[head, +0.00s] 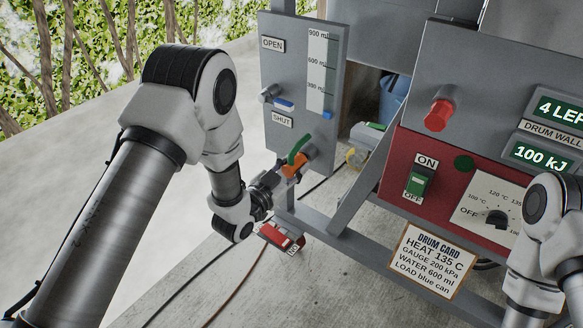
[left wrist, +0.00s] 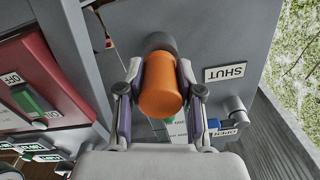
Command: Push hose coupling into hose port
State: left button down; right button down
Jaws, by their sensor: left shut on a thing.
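The orange hose coupling (head: 293,167) is held at the lower edge of the grey panel with the OPEN and SHUT labels. My left gripper (head: 280,178) is shut on it. In the left wrist view the coupling (left wrist: 161,88) sits between the two fingers of my left gripper (left wrist: 161,96). A dark round piece, which looks like the hose port (left wrist: 160,42), lies directly beyond its far end. The two overlap in this view, so I cannot tell whether the coupling is seated inside. My right arm shows at the lower right, but its gripper is out of view.
A green curved piece (head: 299,146) stands right above the coupling. The grey panel (head: 285,60) carries a valve with a blue handle (head: 284,104) and a scale. A red control box (head: 420,175) stands to the right. A red-and-white item (head: 277,235) shows below my gripper. Open concrete lies left.

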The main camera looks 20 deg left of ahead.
pick_arm(q)
jog(key=shift+w+d, duration=0.1)
jog(key=shift+w, duration=0.25)
jog(key=c, duration=0.7)
grip_release()
